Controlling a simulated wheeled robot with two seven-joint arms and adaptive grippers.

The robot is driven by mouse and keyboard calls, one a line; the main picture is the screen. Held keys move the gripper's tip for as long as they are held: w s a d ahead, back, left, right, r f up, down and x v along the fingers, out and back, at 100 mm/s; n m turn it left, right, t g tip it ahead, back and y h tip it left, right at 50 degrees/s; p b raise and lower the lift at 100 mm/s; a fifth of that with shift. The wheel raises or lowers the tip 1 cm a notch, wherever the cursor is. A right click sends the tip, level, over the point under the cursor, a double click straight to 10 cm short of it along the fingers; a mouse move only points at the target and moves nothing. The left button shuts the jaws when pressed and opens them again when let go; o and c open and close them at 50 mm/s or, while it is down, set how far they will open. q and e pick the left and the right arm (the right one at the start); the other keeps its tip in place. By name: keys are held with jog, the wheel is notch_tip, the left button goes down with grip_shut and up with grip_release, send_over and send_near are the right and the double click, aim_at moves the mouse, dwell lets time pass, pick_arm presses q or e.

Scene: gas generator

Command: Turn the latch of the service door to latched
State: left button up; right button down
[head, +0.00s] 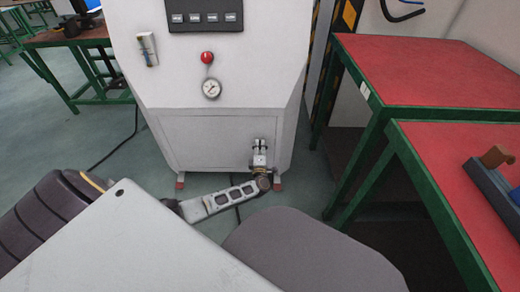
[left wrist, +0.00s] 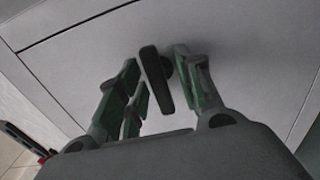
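The service door (head: 205,140) is the light grey panel low on the front of the white cabinet. Its latch is a dark oblong handle (left wrist: 156,78) on the door face in the left wrist view, lying slightly tilted from the picture's vertical. My left gripper (left wrist: 168,82) is open, with its green-padded fingers on either side of the handle and small gaps showing. In the head view my left gripper (head: 260,152) is at the door's lower right and hides the latch. My right gripper is not in view.
Red-topped tables with green frames (head: 430,70) stand close on the right. Another workbench (head: 65,38) is at the far left.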

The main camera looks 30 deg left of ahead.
pick_arm(q)
jog(key=shift+c, duration=0.8)
grip_shut()
